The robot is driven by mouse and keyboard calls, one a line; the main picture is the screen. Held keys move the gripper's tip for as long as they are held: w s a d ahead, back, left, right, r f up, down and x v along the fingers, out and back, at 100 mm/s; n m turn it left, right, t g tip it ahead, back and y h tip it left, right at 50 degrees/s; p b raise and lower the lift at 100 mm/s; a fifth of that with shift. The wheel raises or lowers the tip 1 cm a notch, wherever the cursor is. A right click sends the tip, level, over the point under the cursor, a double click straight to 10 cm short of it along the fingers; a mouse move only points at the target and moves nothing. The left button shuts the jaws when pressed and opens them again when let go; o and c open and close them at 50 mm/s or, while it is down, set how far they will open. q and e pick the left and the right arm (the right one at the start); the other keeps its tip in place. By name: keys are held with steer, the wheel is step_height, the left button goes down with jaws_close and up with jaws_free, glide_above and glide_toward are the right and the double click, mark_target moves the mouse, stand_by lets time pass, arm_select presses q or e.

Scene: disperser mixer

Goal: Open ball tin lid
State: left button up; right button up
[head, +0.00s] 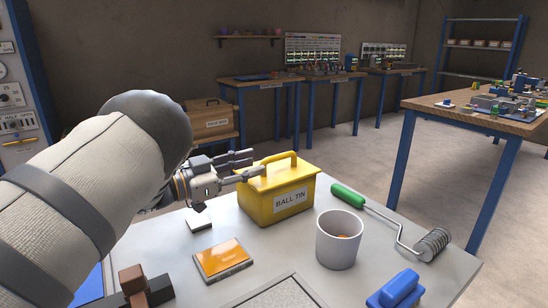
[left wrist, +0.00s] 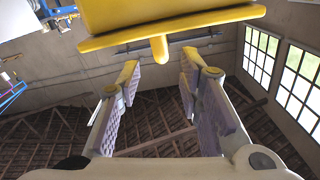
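The yellow ball tin (head: 277,200), labelled BALL TIN, stands upright on the near bench. Its yellow lid (head: 286,171) with an arched handle (head: 267,164) sits on top and looks closed. My left gripper (head: 250,164) is at the tin's left side, near lid height, fingers pointing at it. In the left wrist view my left gripper (left wrist: 158,85) is open, with an empty gap between its fingers. The lid's edge (left wrist: 190,23) and a small yellow tab (left wrist: 159,49) lie just above and beyond that gap. Contact with the tin cannot be told. My right gripper is not in view.
On the near bench (head: 190,275) are a white cup (head: 339,245), a green-handled roller (head: 390,225), an orange-topped block (head: 222,259), a blue-handled item (head: 395,290) and a brown-and-black object (head: 137,285). Another bench (head: 430,104) stands at the right, beyond open floor.

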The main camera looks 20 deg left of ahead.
mark_target(266, 161)
arm_select(q)
steer(key=x, duration=0.7)
steer(key=shift+w+f+b, duration=0.1)
steer(key=shift+f+b, duration=0.2)
steer(key=shift+b, duration=0.1)
steer(key=shift+w+d+r, duration=0.15)
steer(key=shift+w+d, duration=0.05)
steer(key=shift+w, duration=0.05)
jaws_close()
